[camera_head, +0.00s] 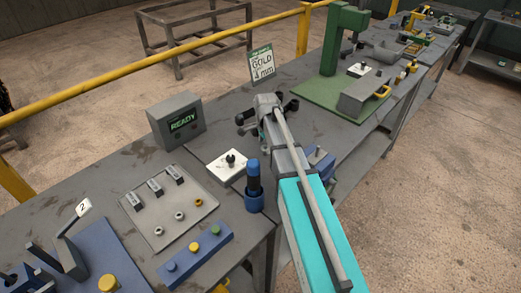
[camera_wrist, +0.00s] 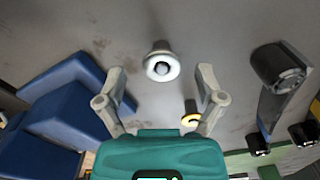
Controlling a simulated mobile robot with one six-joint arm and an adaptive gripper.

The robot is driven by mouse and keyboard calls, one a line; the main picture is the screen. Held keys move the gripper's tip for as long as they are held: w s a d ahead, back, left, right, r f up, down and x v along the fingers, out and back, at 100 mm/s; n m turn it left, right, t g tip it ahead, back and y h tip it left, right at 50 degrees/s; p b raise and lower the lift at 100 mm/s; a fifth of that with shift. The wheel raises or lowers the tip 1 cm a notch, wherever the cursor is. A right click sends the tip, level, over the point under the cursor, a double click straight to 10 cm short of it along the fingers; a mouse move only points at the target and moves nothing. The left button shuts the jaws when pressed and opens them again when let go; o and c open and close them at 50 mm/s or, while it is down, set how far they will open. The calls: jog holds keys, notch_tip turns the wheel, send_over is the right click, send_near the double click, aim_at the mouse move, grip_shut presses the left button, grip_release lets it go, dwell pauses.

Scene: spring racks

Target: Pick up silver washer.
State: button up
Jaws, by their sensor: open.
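In the wrist view, a pale silver ring with a dark centre (camera_wrist: 150,69), which looks like the silver washer, sits at the upper middle. My gripper (camera_wrist: 162,72) is open, with one finger on each side of this ring in the picture and a clear gap to both. Nothing is held. A gold ring (camera_wrist: 191,121) on a dark body shows close to the right finger. In the head view my arm reaches over the bench, and the fingertips and the silver ring beneath cannot be made out.
Blue blocks (camera_wrist: 65,110) lie left of my fingers and a grey bracket with a dark cylinder (camera_wrist: 278,75) lies right. In the head view, a READY box (camera_head: 176,122), a GOLD 4 mm sign (camera_head: 261,65) and a green press (camera_head: 342,38) stand on the bench (camera_head: 225,110).

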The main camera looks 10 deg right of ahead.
jog(key=shift+f+b, duration=0.25)
jog(key=shift+b, duration=0.05)
dwell(0.5)
dwell(0.3)
jog(key=c, duration=1)
